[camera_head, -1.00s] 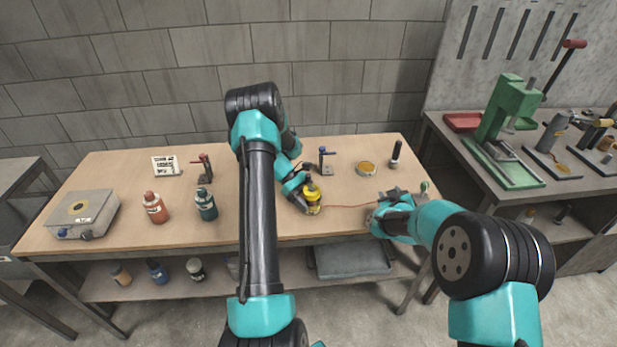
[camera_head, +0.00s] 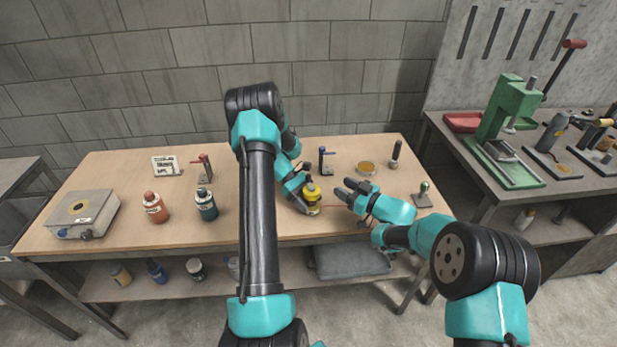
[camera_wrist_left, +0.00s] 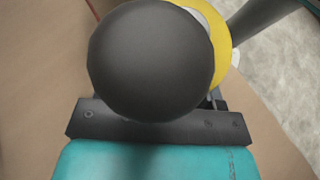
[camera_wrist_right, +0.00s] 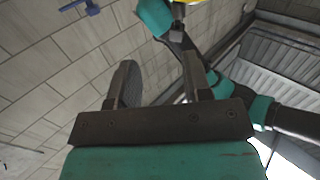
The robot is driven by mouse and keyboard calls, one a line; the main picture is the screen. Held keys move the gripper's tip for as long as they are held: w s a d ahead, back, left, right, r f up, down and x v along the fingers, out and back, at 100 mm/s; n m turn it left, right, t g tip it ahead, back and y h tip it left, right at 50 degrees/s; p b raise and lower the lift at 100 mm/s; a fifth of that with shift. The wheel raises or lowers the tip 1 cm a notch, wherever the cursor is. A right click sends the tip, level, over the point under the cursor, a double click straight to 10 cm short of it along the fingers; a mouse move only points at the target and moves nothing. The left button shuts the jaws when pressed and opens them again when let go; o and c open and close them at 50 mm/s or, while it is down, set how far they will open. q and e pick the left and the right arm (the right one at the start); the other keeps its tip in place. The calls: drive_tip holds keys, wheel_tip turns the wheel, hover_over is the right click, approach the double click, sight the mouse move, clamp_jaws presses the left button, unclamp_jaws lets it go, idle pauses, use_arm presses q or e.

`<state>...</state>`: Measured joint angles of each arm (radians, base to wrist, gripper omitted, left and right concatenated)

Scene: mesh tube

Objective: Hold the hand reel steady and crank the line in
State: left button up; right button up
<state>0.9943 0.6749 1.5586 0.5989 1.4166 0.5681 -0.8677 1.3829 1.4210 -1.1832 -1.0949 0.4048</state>
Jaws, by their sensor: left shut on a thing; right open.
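The hand reel (camera_head: 313,195), yellow with a black top, stands near the front edge of the wooden bench. My left gripper (camera_head: 304,202) is shut on it from the left side. In the left wrist view a large black round knob covers most of the yellow reel (camera_wrist_left: 221,42) and hides the grip. A thin red line (camera_head: 335,207) runs from the reel to the right, partly hidden by my right arm. My right gripper (camera_head: 346,189) is open and empty, just right of the reel and apart from it. Its two spread fingers (camera_wrist_right: 160,72) show in the right wrist view.
A green-topped post on a plate (camera_head: 423,197) stands at the right. Behind are a blue-handled fixture (camera_head: 325,160), an amber dish (camera_head: 366,168) and a black cylinder (camera_head: 395,153). Left are bottles (camera_head: 154,208) and a grey box (camera_head: 82,214).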

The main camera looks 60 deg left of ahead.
sight(310, 175)
drive_tip(key=shift+s+d+f+n+g+h, duration=0.1)
drive_tip(key=shift+s+n+g+h, duration=0.2)
drive_tip(key=shift+s+g, duration=0.55)
drive_tip(key=x, duration=1.2)
drive_tip(key=shift+c, duration=0.3)
clamp_jaws()
drive_tip(key=shift+t, duration=0.35)
drive_tip(key=shift+w+m+t+y, duration=0.2)
drive_tip(key=shift+m+t+y, duration=0.3)
drive_tip(key=shift+m+t, duration=0.35)
